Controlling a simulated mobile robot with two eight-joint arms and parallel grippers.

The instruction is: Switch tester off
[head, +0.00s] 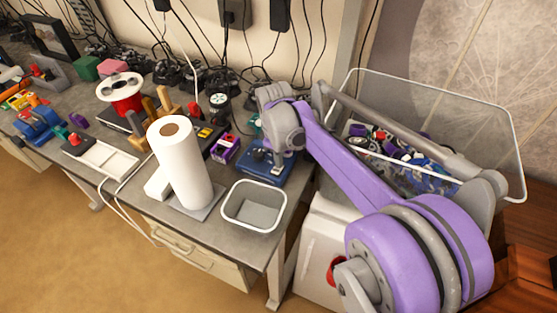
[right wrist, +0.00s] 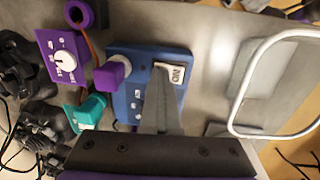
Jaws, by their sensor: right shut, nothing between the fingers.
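The tester appears to be the blue box (head: 258,168) on the bench, left of my right arm. In the right wrist view the blue box (right wrist: 125,57) has a white lettered switch (right wrist: 177,73) on its top and a purple block at one end. My right gripper (head: 275,158) is over the box. In the right wrist view its closed grey fingers (right wrist: 161,95) end at the white switch, empty; I cannot tell if they press on it. They hide part of the box. My left gripper is not in view.
An empty grey bin (head: 243,221) and a paper towel roll (head: 182,165) stand on the bench at left. A purple device (head: 225,149) sits left of the box. A wire basket (head: 425,100) with parts is at right. Cables hang behind.

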